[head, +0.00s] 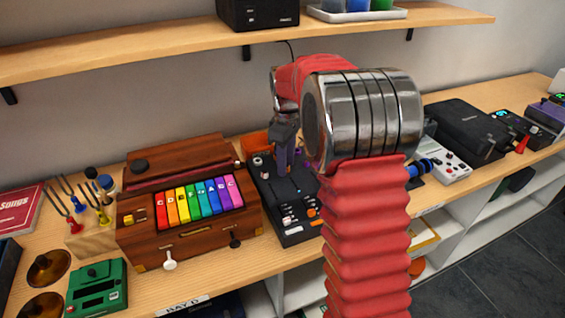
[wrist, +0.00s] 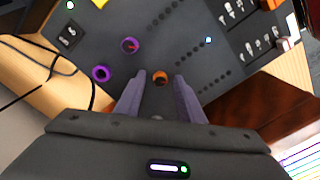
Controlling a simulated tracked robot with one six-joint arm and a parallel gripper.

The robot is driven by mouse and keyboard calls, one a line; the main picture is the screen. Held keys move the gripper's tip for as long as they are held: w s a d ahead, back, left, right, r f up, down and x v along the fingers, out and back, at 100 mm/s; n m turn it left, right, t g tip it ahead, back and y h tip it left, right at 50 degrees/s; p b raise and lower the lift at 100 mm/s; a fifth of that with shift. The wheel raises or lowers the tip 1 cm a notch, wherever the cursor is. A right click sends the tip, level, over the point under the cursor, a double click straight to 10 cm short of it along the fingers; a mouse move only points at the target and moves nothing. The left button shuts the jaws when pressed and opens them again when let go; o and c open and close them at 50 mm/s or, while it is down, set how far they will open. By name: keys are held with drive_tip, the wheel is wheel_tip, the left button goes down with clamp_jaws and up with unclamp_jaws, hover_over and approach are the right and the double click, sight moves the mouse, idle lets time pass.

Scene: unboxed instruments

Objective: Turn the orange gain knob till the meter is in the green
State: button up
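In the head view my gripper (head: 284,165) points down over the black mixer (head: 285,205), and the knob cannot be made out there. A pale display edge with a yellow patch (wrist: 101,3) is cut off at the top of the wrist view; I cannot tell whether it is the meter or read it.
Sliders (wrist: 238,12) lie at upper right. A wooden instrument with rainbow keys (head: 195,200) stands close left of the mixer. A shelf (head: 180,45) hangs above.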

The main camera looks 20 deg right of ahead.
drive_tip(key=shift+c, duration=0.4)
clamp_jaws()
drive_tip(key=shift+a, duration=0.55)
drive_tip(key=shift+d, duration=0.4)
drive_tip(key=shift+s+d+f+m, duration=0.1)
drive_tip(key=shift+s+d+m, duration=0.1)
drive_tip(key=shift+m, duration=0.1)
